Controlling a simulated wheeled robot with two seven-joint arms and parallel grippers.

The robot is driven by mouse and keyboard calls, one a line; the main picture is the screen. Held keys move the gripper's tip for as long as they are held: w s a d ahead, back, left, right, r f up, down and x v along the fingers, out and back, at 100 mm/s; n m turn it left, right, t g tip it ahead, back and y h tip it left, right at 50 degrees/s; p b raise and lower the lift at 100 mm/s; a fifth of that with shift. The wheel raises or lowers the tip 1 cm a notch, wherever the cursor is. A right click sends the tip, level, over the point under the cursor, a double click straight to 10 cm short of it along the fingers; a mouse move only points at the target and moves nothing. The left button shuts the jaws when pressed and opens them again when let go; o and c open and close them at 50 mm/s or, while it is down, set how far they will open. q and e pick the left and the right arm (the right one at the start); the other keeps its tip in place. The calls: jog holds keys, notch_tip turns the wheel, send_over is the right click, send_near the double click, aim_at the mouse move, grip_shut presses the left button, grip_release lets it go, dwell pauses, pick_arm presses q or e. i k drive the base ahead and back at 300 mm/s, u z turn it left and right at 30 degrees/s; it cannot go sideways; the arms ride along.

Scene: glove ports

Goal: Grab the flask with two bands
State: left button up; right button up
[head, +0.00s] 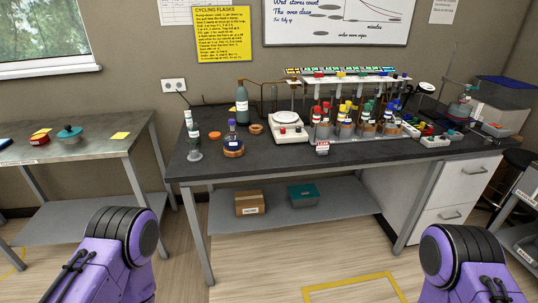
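A round flask (231,136) with a blue top and dark contents sits on a brown ring at the left part of the dark bench. A slim clear vessel (193,137) with a pale label stands to its left. Several small flasks (345,128) with red, yellow, green and blue tops stand in a row under a white rack at the bench's middle. The bands on each are too small to count, so I cannot tell which has two. My arms show only as purple links at the bottom left and right; both grippers are out of view.
The dark bench (270,158) also holds a white balance (289,129), a dark bottle (242,104) and an empty-looking ring (256,128). A metal side table (90,140) stands left. Boxes (249,203) lie on the lower shelf. The floor in front is clear.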

aim_at(233, 140)
jog(key=z, duration=0.3)
jog(key=k, duration=0.6)
jog(key=u, duration=0.75)
jog(key=i, duration=1.5)
jog(key=z, duration=0.4)
